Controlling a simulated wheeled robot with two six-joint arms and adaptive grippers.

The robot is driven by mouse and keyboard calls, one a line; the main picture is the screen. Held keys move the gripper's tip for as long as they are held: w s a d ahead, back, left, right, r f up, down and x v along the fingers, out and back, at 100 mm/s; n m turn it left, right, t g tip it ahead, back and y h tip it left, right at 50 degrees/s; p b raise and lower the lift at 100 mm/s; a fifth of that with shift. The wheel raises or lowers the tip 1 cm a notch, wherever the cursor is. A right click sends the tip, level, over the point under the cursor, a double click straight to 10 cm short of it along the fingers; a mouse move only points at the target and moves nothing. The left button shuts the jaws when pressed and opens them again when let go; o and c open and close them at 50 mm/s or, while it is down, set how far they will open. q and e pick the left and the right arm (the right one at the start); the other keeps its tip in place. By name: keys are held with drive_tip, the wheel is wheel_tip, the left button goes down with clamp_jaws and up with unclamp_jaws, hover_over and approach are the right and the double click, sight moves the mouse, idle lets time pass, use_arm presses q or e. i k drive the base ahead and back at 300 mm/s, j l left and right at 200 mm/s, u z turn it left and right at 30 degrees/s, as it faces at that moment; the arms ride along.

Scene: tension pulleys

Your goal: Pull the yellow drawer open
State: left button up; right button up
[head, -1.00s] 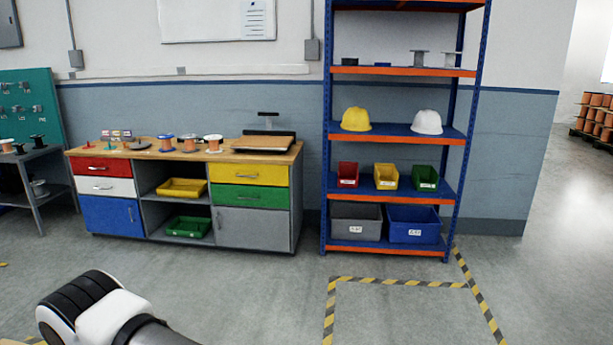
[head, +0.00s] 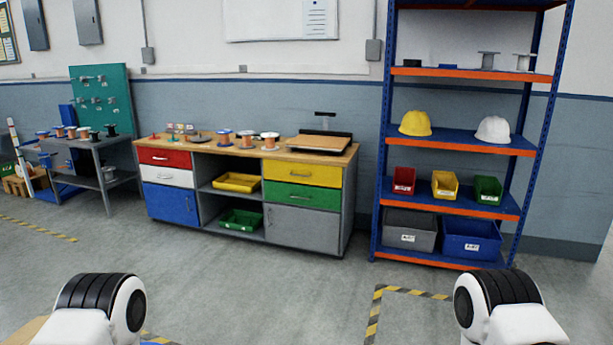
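The yellow drawer (head: 302,173) is the top right drawer of the wooden-topped workbench cabinet. It looks shut, flush with the front, with a small handle (head: 301,173) across its face. The green drawer (head: 302,195) is directly below it. The cabinet stands well ahead of me against the wall. Parts of my two arms show at the bottom left and bottom right. Neither gripper's fingers can be seen, and nothing of mine is near the drawer.
Open floor (head: 260,290) lies between me and the cabinet. A blue and orange shelf rack (head: 452,205) stands to the right of the cabinet. A grey table (head: 100,165) stands to its left. Yellow-black tape (head: 376,310) marks the floor.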

sight(331, 176)
drive_tip(key=z, duration=0.3)
drive_tip(key=i, duration=2.85)
drive_tip(key=i+u, duration=0.1)
drive_tip(key=i, duration=0.5)
drive_tip(key=i+l+u, duration=0.1)
drive_tip(key=i, duration=0.5)
drive_tip(key=i+l+u, duration=0.1)
drive_tip(key=i, duration=0.5)
